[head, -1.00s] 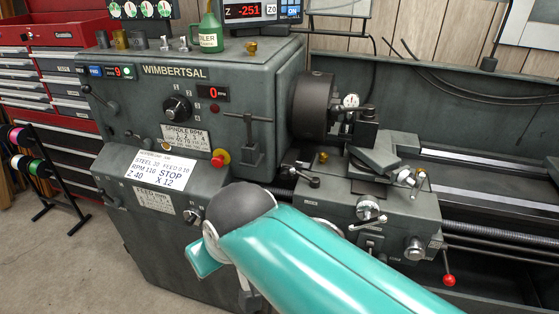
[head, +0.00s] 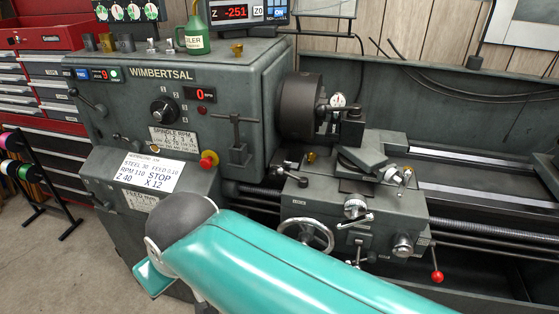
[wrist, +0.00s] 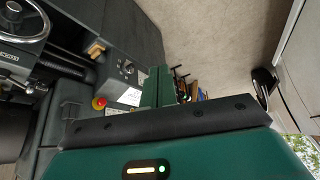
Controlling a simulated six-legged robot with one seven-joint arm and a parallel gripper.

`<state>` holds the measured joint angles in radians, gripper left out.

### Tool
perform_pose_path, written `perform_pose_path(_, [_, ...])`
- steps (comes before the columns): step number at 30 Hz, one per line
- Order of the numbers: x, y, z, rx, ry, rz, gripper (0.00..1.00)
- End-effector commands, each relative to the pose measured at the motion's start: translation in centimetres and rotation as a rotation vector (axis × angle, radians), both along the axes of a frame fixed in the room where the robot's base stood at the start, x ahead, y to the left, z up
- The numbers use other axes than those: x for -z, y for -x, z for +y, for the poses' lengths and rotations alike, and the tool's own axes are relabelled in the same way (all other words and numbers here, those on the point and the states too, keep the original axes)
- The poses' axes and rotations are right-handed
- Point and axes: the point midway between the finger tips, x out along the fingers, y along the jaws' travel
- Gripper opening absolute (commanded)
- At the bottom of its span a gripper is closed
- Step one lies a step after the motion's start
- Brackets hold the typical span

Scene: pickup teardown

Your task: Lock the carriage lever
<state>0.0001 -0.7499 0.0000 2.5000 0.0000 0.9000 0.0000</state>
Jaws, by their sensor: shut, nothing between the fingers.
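The lathe carriage (head: 400,212) stands right of the headstock in the head view. A short black-knobbed lever (head: 290,177) is at its upper left. A small lever (head: 360,246) hangs on its front, and a red-knobbed lever (head: 437,270) points down at its right end. No label that I can read tells which is the carriage lock lever. My gripper (wrist: 158,74) shows in the wrist view as two green fingers close together, shut and empty, apart from the levers.
A handwheel (head: 306,235) is on the carriage's left front; my arm passes just below it. The chuck (head: 300,105) and headstock (head: 130,115) stand to the left, with a red stop button (head: 209,160). A spool rack (head: 35,190) stands on the floor at left.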

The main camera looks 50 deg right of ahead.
Motion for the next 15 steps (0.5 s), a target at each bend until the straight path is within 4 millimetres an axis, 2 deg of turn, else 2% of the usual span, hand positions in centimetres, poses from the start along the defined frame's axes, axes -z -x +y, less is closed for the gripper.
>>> perform_pose_path(5, [-0.3, -0.3, -0.2, 0.011, -0.007, 0.002, 0.00])
perform_pose_path(8, [-1.2, -1.5, -1.3, 0.060, -0.033, 0.012, 0.00])
perform_pose_path(11, [-2.9, -3.8, -3.9, 0.161, -0.081, 0.031, 0.00])
perform_pose_path(14, [-4.7, -6.7, -8.0, 0.303, -0.137, 0.054, 0.00])
perform_pose_path(15, [-5.3, -7.9, -9.9, 0.366, -0.156, 0.064, 0.00])
